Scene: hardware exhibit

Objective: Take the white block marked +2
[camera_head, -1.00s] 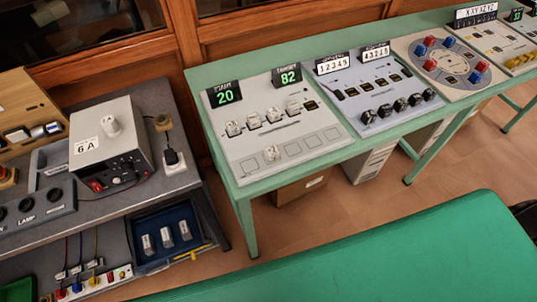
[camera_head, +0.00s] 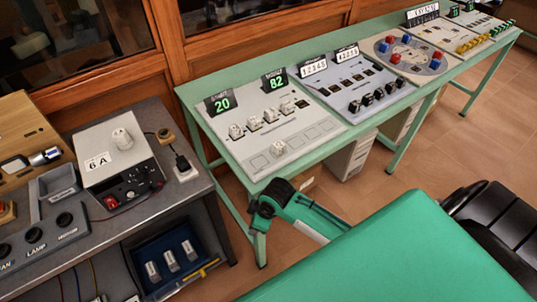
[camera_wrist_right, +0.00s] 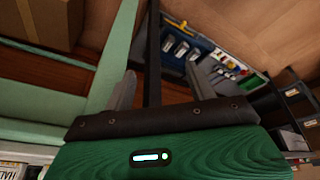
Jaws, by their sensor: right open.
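Several small white blocks stand in a row on the grey panel (camera_head: 300,143) with the green displays 20 and 82; one is the leftmost block (camera_head: 236,131). Another white block (camera_head: 278,148) sits lower, on the outlined squares near the panel's front edge. Their markings are too small to read, so I cannot tell which is +2. My right gripper (camera_head: 262,218) is below and in front of this panel, beside the green table's front edge, apart from the blocks. In the right wrist view my right gripper (camera_wrist_right: 160,92) is open and empty. My left gripper is not in view.
The green table (camera_head: 262,183) also bears a panel with black knobs (camera_head: 365,98) and a round dial panel (camera_head: 410,54). A dark bench (camera_head: 190,190) with a 6 A box (camera_head: 120,150) stands left. A green surface (camera_head: 400,260) fills the front right.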

